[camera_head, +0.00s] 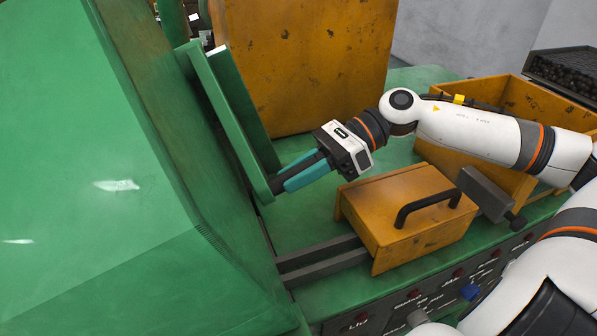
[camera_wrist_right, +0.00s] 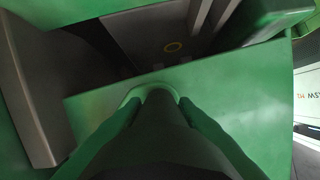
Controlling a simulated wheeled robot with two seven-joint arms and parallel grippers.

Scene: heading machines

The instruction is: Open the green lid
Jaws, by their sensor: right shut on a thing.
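The green lid (camera_head: 231,130) is a long upright panel on the side of the big green housing, standing out at an angle from it. My right gripper (camera_head: 284,179) is at the lid's lower end, with its teal fingers closed around a dark handle-like piece there. In the right wrist view the fingers (camera_wrist_right: 158,108) lie on either side of this dark handle (camera_wrist_right: 160,125), against the green lid face (camera_wrist_right: 235,85). A dark interior shows beyond the lid edge. The handle's full shape is hidden by the fingers. My left gripper is out of view.
The green housing (camera_head: 90,180) fills the left. A yellow box with a black handle (camera_head: 405,215) sits on rails below my right arm. A tall yellow block (camera_head: 305,60) stands behind the lid, and an open yellow bin (camera_head: 495,155) at the right. A labelled button panel runs along the front.

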